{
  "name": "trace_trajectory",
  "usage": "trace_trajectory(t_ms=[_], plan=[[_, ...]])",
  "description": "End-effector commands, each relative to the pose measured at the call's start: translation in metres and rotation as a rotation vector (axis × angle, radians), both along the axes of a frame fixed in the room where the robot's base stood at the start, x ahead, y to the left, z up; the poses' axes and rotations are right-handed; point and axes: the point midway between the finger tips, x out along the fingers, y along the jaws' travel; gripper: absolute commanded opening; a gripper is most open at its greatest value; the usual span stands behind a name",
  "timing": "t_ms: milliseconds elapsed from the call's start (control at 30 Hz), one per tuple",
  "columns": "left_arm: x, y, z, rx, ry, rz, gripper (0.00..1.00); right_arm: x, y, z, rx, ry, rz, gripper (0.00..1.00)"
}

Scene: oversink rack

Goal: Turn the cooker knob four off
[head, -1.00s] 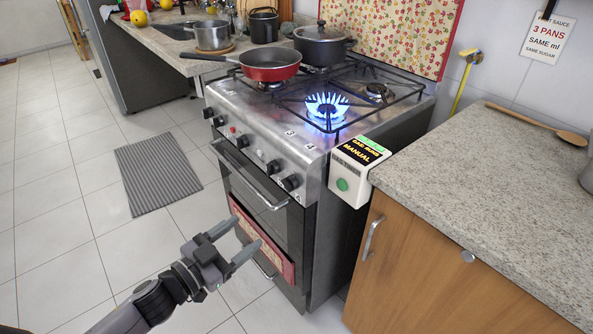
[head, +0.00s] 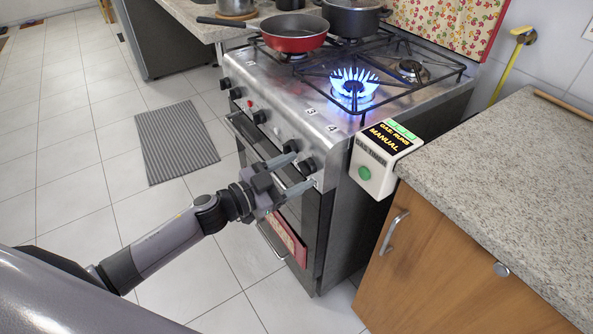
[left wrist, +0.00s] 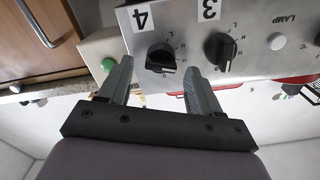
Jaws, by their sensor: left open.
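Cooker knob four (head: 308,165) is the black knob at the right end of the cooker's steel front panel. In the left wrist view knob four (left wrist: 160,57) shows under the label 4, with knob three (left wrist: 220,48) beside it. My left gripper (head: 304,169) is open at the panel, its fingers pointing at knob four. In the left wrist view the fingertips of the left gripper (left wrist: 158,67) lie to either side of knob four. I cannot tell whether they touch it. A burner (head: 352,88) at the front right of the hob burns with a blue flame.
A red pan (head: 292,42) and a dark pot (head: 352,18) stand on the hob. The granite counter (head: 490,180) is at the right. The oven door handle (head: 245,145) runs below the knobs.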

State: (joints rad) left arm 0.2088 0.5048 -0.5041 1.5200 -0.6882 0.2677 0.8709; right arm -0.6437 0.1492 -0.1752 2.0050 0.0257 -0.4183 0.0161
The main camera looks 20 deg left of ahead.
Motion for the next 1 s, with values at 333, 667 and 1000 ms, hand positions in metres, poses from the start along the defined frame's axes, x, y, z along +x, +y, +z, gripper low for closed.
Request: trace_trajectory(t_ms=[333,667,1000], plan=[[0.0065,-0.0055,-0.0001,0.000,0.001,0.000,0.64,0.0001,-0.0005,-0.0005,0.000,0.000,-0.001,0.00],[0.0063,-0.0053,-0.0002,0.000,0.001,0.000,0.08,0.0005,-0.0004,-0.0003,0.000,0.000,-0.003,0.00],[0.0059,-0.0054,-0.0003,0.054,-0.040,-0.001,0.08,0.0012,0.0004,0.0005,0.004,-0.002,-0.005,0.00]])
